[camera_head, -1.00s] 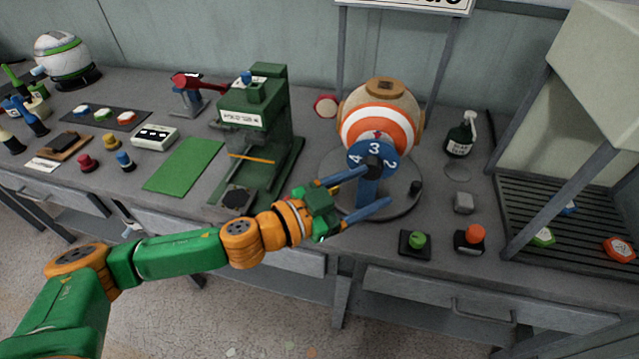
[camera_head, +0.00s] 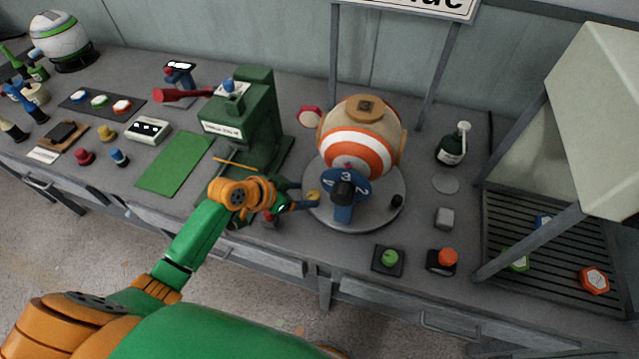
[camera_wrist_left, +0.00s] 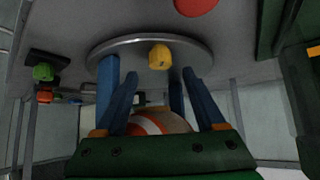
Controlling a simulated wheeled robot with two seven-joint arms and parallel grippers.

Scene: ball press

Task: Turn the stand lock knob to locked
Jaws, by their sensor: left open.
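The round grey stand (camera_head: 340,222) carries an orange-and-white striped ball (camera_head: 352,152). No lock marking is readable. My left gripper (camera_head: 299,194) is open at the left edge, its blue fingers pointing at the yellow knob. In the left wrist view, the yellow knob (camera_wrist_left: 159,57) shows in the gap between the fingers, not gripped. My right gripper is out of view.
The green press (camera_head: 245,125) stands close behind and left of the gripper. A red knob (camera_head: 268,218) is just below my left wrist. A green button (camera_head: 389,258) and an orange button (camera_head: 447,257) lie front right.

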